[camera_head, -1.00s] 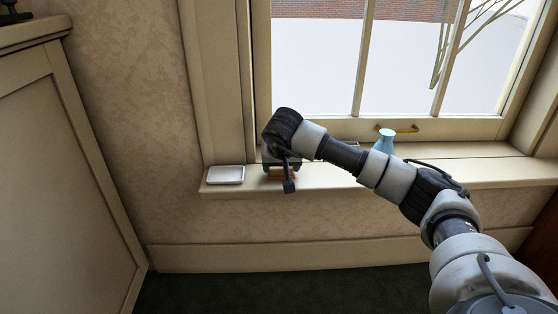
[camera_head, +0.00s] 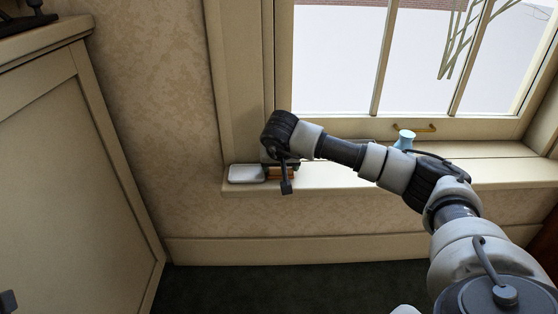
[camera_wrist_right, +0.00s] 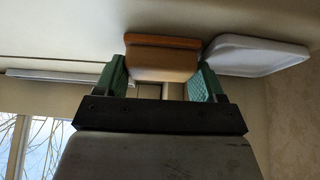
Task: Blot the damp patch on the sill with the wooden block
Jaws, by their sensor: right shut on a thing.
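The wooden block (camera_wrist_right: 160,62) is between the green fingers of my right gripper (camera_wrist_right: 162,75), which is shut on it. In the head view only a small orange-brown part of the block (camera_head: 275,175) shows under my right wrist, over the left end of the sill (camera_head: 330,177). I cannot tell whether the block touches the sill. I see no damp patch on the visible part of the sill; my arm and the block hide some of it.
A white dish (camera_head: 247,173) sits at the sill's left end, close beside the block; it also shows in the wrist view (camera_wrist_right: 257,55). A pale blue vase (camera_head: 404,140) stands behind my arm near the window. A tall cabinet (camera_head: 75,190) stands at left.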

